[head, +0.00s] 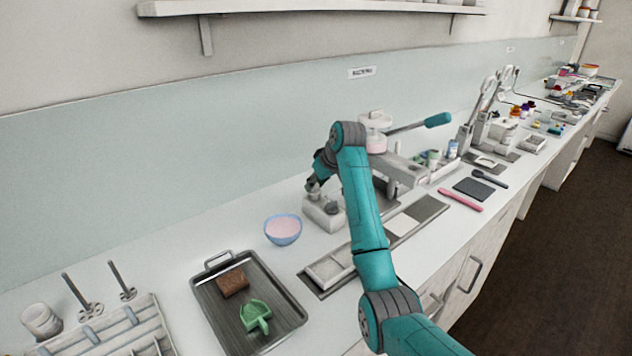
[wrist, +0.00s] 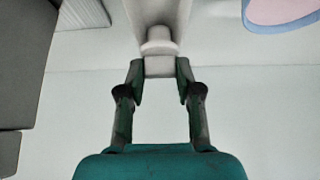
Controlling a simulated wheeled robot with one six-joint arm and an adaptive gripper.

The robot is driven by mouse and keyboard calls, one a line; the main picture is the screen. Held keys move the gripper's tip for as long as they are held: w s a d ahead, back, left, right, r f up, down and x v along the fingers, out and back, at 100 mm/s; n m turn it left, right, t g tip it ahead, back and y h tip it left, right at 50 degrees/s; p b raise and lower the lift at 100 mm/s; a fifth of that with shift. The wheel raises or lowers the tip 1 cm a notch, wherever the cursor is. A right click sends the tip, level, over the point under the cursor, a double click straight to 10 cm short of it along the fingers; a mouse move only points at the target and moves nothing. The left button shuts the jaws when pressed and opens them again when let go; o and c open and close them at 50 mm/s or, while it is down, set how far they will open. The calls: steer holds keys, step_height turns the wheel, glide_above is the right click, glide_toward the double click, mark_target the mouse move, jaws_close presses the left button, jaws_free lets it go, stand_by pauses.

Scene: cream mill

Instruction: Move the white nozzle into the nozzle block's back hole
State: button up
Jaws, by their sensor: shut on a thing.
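In the wrist view my gripper (wrist: 160,82) is shut on a pale piece, which I take to be the white nozzle (wrist: 158,66). The nozzle has a square-edged near end and a rounded, collared part beyond it. A pale block, seemingly the nozzle block (wrist: 160,10), lies just past it; I cannot tell whether they touch. In the head view the nozzle block (head: 322,212) stands on the counter right of the bowl. My gripper (head: 315,188) is over its back left side. The nozzle is not clear there, and the block's holes are hidden or too small to tell.
A blue-rimmed bowl (head: 283,230) with pink contents stands left of the block. A metal tray (head: 207,300) with a brown block and a green scoop is at the front left. A machine with a teal-handled lever (head: 437,120) stands close on the right. Bare counter lies behind the bowl.

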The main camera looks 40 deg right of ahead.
steer(key=shift+f, duration=0.95)
stand_by(0.6)
steer(key=o, duration=1.1)
steer(key=shift+c, duration=0.2)
steer(key=shift+r, duration=0.15)
steer(key=shift+r, duration=2.9)
steer(key=shift+s, duration=0.1)
